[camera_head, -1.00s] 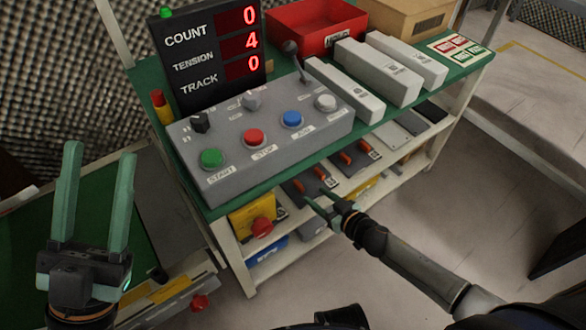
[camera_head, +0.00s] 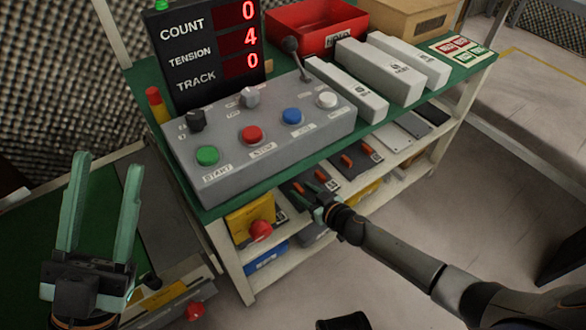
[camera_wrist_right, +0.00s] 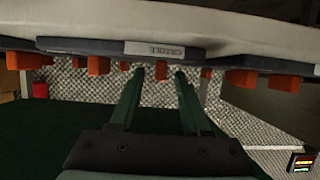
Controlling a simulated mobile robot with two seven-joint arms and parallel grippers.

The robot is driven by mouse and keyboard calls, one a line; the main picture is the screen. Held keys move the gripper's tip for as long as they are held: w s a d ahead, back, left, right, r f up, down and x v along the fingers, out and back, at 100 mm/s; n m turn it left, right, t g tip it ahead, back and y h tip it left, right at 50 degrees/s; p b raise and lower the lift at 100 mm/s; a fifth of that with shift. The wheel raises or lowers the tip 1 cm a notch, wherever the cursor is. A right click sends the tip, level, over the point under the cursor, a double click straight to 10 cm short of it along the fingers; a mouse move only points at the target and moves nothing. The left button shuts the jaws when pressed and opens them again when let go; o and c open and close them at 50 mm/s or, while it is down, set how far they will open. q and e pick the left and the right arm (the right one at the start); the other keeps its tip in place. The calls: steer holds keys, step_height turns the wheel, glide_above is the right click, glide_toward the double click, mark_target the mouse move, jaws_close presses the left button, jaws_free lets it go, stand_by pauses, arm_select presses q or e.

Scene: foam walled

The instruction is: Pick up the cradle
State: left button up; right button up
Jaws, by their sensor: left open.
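Dark flat cradles with orange pegs lie on the shelf under the green tabletop; one cradle (camera_head: 357,159) is clear to the right of my right gripper. Another cradle (camera_head: 291,191) is partly hidden by that gripper. In the right wrist view, a cradle with a label (camera_wrist_right: 165,48) and several orange pegs spans the top. My right gripper (camera_wrist_right: 160,72) has its fingers apart there, with an orange peg seen between the tips; contact cannot be told. In the head view my right gripper (camera_head: 316,190) reaches in at the shelf front. My left gripper (camera_head: 107,160) is open and empty at the left.
The green tabletop (camera_head: 455,75) close above the shelf holds a grey control box (camera_head: 225,165), a red bin (camera_head: 310,25) and white boxes (camera_head: 385,68). A yellow unit with a red knob (camera_head: 260,230) stands left of my right gripper.

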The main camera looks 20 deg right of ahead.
jaws_close()
stand_by(1.2)
